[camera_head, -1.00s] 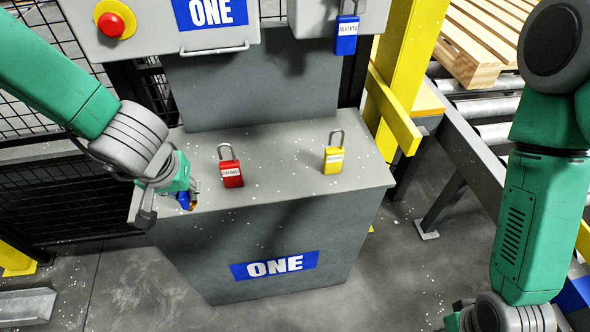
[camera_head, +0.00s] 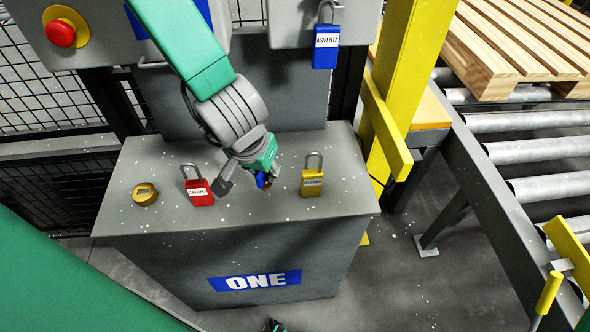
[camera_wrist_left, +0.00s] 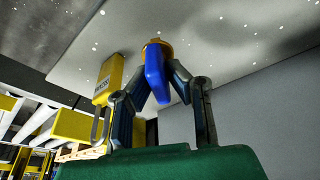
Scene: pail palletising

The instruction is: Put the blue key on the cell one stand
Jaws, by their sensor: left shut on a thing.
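The blue key (camera_head: 262,181) is between the fingers of my left gripper (camera_head: 265,177), above the grey cell one stand (camera_head: 250,227) marked ONE. In the left wrist view the blue key (camera_wrist_left: 156,75) is pinched between the two fingers, with a brass-coloured end (camera_wrist_left: 157,44) towards the stand's top. I cannot tell whether that end touches the surface. My right gripper is not clearly in view.
A brass ring-like piece (camera_head: 145,194) lies on the stand's left part. A blue padlock (camera_head: 326,45) hangs from a grey box above. A yellow post (camera_head: 402,70) and a roller conveyor (camera_head: 540,150) are to the right. The stand's front top is clear.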

